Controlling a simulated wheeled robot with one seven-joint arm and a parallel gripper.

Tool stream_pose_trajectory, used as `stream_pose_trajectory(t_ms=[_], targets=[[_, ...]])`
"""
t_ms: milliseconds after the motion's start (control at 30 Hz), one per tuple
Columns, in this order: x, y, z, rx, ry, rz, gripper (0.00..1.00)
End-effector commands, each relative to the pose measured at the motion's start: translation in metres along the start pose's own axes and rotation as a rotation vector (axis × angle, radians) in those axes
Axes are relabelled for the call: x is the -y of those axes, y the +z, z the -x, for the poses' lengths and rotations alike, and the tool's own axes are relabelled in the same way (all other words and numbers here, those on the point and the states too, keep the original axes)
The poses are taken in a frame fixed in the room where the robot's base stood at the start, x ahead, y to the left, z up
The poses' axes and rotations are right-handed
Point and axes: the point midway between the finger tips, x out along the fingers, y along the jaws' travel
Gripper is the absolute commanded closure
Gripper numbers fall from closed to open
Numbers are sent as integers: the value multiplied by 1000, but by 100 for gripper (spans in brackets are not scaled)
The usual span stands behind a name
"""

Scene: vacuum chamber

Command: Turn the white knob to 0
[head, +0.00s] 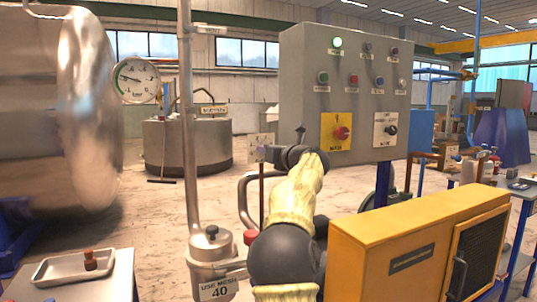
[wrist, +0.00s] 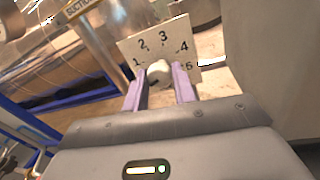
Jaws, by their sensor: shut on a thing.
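The white knob (wrist: 158,70) sits on a pale dial plate (wrist: 126,46) in the wrist view. Black numbers 1 to 5 show around it, with 3 at the top. No 0 is visible; the lower left of the dial is behind a finger. A dark mark shows on the knob's lower left side, but I cannot read its setting surely. My gripper (wrist: 160,77) has its two purple fingers on either side of the knob, shut on it.
A grey control box (head: 305,75) with buttons and switches stands close to the right of my gripper. A metal pipe (head: 187,120) and a pressure gauge (head: 136,80) are on the left. A yellow cabinet (head: 385,240) stands at the front right.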

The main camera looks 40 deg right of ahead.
Motion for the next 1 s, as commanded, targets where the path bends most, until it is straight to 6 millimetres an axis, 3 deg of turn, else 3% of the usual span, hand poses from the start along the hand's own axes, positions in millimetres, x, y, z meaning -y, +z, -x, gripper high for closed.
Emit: stream_pose_trajectory(t_ms=[400, 433, 533, 867, 1000], targets=[[0, -4, -1, -9, 2, 10, 96], [0, -4, -1, -9, 2, 10, 71], [0, -3, -1, -8, 1, 9, 52], [0, -1, 1, -4, 0, 10, 52], [0, -1, 10, -2, -1, 10, 52]])
